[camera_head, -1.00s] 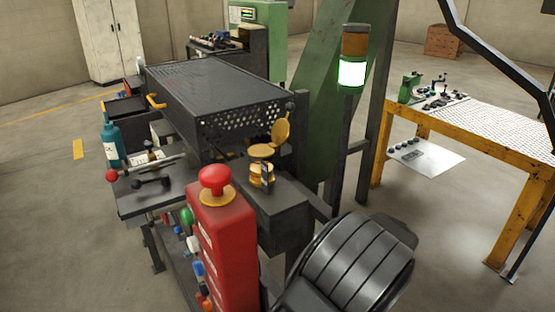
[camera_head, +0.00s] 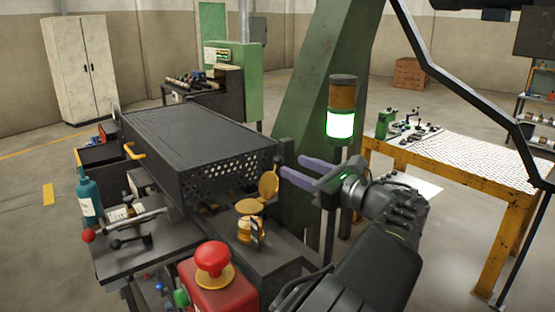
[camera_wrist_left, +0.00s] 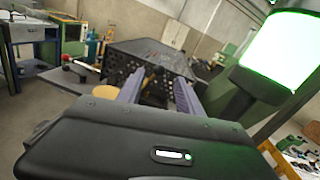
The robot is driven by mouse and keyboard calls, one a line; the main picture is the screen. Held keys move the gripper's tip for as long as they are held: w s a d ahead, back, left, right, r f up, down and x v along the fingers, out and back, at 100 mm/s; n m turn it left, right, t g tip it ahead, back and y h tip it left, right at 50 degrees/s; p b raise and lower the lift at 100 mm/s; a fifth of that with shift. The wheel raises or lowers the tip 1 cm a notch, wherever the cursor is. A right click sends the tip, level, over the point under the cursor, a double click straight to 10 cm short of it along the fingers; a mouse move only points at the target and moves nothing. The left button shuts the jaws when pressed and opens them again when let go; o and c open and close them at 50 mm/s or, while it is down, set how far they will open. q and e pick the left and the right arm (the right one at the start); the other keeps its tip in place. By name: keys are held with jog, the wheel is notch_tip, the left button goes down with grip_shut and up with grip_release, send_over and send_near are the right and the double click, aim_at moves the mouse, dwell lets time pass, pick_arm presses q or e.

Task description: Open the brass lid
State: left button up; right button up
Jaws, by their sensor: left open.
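A round brass disc (camera_head: 269,184) stands upright beside the perforated end of the dark furnace box (camera_head: 205,145). A second, flatter brass disc (camera_head: 249,207) sits on a short brass fitting (camera_head: 250,232) just left of and below it. I cannot tell for sure which disc is the brass lid. My left gripper (camera_head: 292,166) is open and empty, its two purple fingers pointing left, just right of the upright disc with no clear contact. In the left wrist view the fingers (camera_wrist_left: 160,78) point toward the box, and a brass surface (camera_wrist_left: 105,91) shows left of them. My right gripper is not in view.
A lit stack light (camera_head: 341,124) stands close behind my left gripper. A green column (camera_head: 320,90) rises behind. A yellow-framed bench (camera_head: 455,171) is at the right. A blue-green bottle (camera_head: 88,196) stands left.

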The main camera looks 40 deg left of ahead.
aim_at(281, 161)
pick_arm(q)
jog(key=a, duration=0.3)
jog(key=w+a+p, duration=0.1)
jog(key=a, duration=0.3)
jog(key=shift+w, duration=0.15)
jog(key=shift+c, duration=0.3)
grip_shut()
dwell(0.9)
